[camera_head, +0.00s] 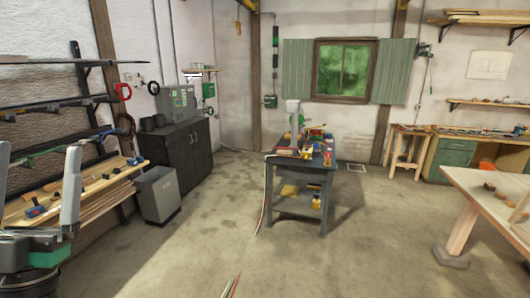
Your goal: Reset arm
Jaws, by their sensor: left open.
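My left gripper (38,165) is at the lower left edge of the head view. Its two grey fingers point up and stand wide apart, with nothing seen between them. The grey base with a green part shows below the fingers. The gripper appears in front of the left wall rack, and I cannot tell how far apart they are. My right gripper is not in view.
A wooden rack with boards (105,196) is at the left. A grey bin (158,195) stands by a dark cabinet (180,155). A wooden table (480,195) is at the right. The concrete floor is mostly clear around the workbench.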

